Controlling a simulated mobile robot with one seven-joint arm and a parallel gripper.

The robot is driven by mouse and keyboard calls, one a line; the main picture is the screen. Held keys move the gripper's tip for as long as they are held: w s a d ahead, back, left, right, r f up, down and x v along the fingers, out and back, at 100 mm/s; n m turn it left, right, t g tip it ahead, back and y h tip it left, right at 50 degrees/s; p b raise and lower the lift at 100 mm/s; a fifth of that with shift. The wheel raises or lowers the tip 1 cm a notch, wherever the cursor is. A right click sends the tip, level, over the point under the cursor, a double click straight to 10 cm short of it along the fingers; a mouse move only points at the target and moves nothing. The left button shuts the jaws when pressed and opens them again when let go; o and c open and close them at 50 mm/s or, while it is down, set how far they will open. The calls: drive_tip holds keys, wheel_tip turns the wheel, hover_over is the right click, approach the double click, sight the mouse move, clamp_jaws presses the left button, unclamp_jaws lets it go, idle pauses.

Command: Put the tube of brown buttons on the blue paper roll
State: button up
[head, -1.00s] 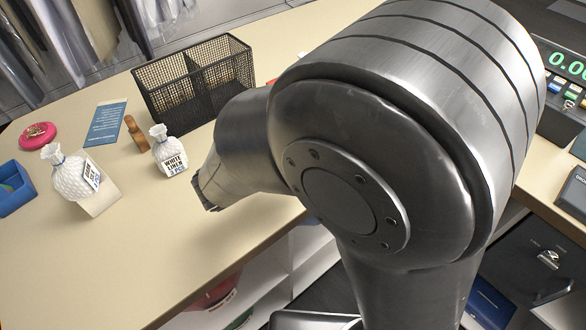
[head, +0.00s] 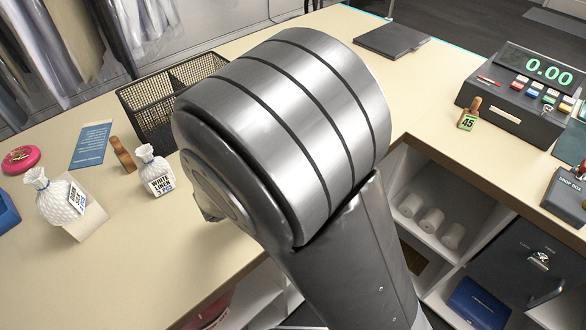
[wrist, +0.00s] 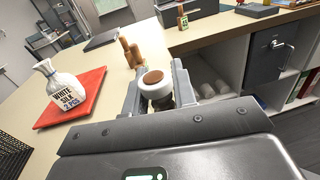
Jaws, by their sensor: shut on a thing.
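In the wrist view, my gripper (wrist: 157,90) is shut on a short white tube with a brown top (wrist: 154,80), which looks like the tube of brown buttons. The tube sits upright between the two fingers, above the counter near its edge. In the head view my arm hides the gripper and the tube. I cannot make out a blue paper roll in either view.
A bag labelled white silk stands on a red mat (wrist: 80,99) at left in the wrist view. A wire basket (head: 150,110), two white bags and a till (head: 520,95) stand on the counter (head: 130,270). White rolls (head: 432,220) lie on a shelf below.

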drive_tip(key=shift+w+a+f, duration=0.15)
drive_tip(key=shift+a+f, duration=0.25)
drive_tip(key=shift+a, duration=0.2)
drive_tip(key=shift+w+a+f, duration=0.1)
drive_tip(key=shift+a+f, duration=0.25)
drive_tip(key=shift+a, duration=0.25)
drive_tip(key=shift+f, duration=2)
drive_tip(key=shift+f, duration=0.1)
drive_tip(key=o, duration=1)
drive_tip(key=shift+c, duration=0.2)
drive_tip(key=shift+a, duration=0.1)
drive_tip(key=v, duration=1.2)
